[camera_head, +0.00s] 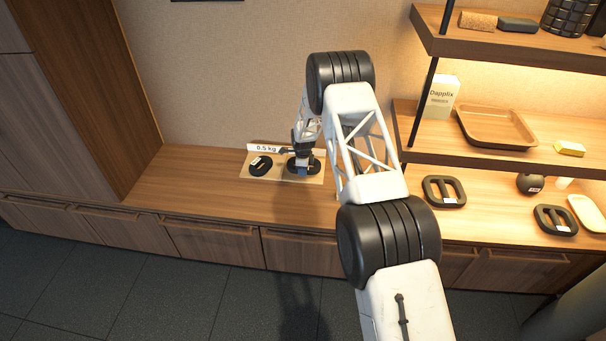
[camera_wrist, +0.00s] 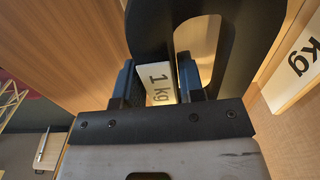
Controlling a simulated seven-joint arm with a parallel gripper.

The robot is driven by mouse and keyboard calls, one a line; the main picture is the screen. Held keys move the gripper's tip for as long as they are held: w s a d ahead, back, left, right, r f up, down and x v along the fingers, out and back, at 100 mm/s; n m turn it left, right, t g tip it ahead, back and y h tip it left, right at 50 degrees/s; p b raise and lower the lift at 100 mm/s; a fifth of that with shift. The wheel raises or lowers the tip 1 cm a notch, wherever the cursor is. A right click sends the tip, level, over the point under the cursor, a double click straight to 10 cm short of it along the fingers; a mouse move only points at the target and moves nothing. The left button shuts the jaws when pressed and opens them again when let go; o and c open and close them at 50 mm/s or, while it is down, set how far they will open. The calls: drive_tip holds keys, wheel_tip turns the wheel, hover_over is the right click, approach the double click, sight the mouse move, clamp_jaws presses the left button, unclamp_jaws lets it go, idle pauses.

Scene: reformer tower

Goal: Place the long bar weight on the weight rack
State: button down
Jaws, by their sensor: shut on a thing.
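My gripper (camera_head: 302,168) is low over the right half of the weight rack (camera_head: 284,176), a pale wooden board on the counter. In the wrist view my gripper (camera_wrist: 158,88) is shut on the bar of a black weight (camera_wrist: 240,45) with a "1 kg" label, apparently the long bar weight. In the head view this weight (camera_head: 318,166) is at the rack's right part, partly hidden by my gripper. I cannot tell whether it touches the rack. A second black oval weight (camera_head: 260,166) lies on the rack's left part. A "0.5 kg" sign (camera_head: 265,149) stands behind it.
Black weights with bars lie on the right counter (camera_head: 444,178) and farther right (camera_head: 555,207), near a black round weight (camera_head: 530,184). Shelves above hold a Dapplix box (camera_head: 441,98) and a brown tray (camera_head: 496,143). The counter left of the rack (camera_head: 185,180) is clear.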

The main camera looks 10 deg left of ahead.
drive_tip(key=shift+f, duration=1.1)
drive_tip(key=shift+f, duration=0.1)
drive_tip(key=c, duration=0.7)
unclamp_jaws()
drive_tip(key=shift+f, duration=0.1)
drive_tip(key=shift+r, duration=6.1)
